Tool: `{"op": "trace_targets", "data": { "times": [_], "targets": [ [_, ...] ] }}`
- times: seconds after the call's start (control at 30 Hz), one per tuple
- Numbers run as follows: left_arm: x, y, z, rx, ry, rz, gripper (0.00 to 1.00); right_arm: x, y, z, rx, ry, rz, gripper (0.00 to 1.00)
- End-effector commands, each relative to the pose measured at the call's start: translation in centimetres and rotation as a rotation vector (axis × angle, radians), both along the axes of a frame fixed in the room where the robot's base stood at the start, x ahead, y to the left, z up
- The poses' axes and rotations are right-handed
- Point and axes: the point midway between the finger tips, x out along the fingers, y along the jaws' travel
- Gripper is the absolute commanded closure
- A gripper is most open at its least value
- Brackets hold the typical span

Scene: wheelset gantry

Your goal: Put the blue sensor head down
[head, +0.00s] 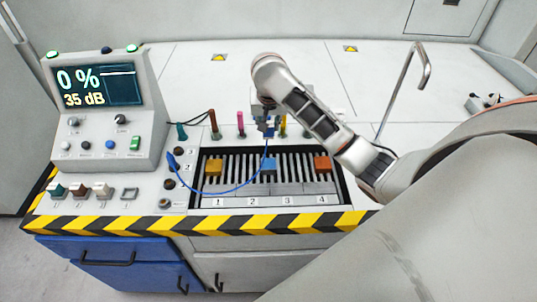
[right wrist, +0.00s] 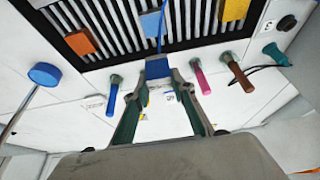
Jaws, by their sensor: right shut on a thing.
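My right gripper (head: 267,122) comes in from the right in the head view and is shut on the blue sensor head (head: 268,133). In the right wrist view the sensor head (right wrist: 157,69) sits between the two fingertips (right wrist: 163,78). A thin blue cable (head: 225,191) runs from it, looping down over the slatted tray (head: 342,190) to a blue plug (head: 171,160) at the left. The sensor head appears above the tray's back edge; its exact height is hard to tell. My left gripper is not in view.
Yellow (head: 213,166), blue (head: 269,165) and orange (head: 321,163) blocks sit on the slats. Brown (head: 213,121) and pink (head: 240,121) rods stand behind. A console (head: 105,110) reads 0 % and 35 dB. A bent metal rod (head: 400,85) rises at right.

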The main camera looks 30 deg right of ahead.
Motion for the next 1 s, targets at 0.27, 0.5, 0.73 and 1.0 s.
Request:
{"op": "trace_targets", "data": {
  "times": [0.27, 0.5, 0.73, 1.0],
  "targets": [
    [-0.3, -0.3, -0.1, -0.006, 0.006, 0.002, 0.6, -0.1, -0.1, -6.6, -0.002, 0.004, -0.001, 0.99],
    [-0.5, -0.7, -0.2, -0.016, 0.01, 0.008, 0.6, 0.0, 0.0, -9.1, -0.001, 0.001, 0.001, 0.99],
    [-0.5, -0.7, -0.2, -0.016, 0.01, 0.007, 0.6, -0.1, -0.1, -12.0, -0.002, 0.003, 0.0, 0.99],
    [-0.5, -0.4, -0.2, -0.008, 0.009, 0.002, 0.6, 0.0, 0.0, -13.4, -0.001, -0.002, 0.0, 0.99]
  ]
}}
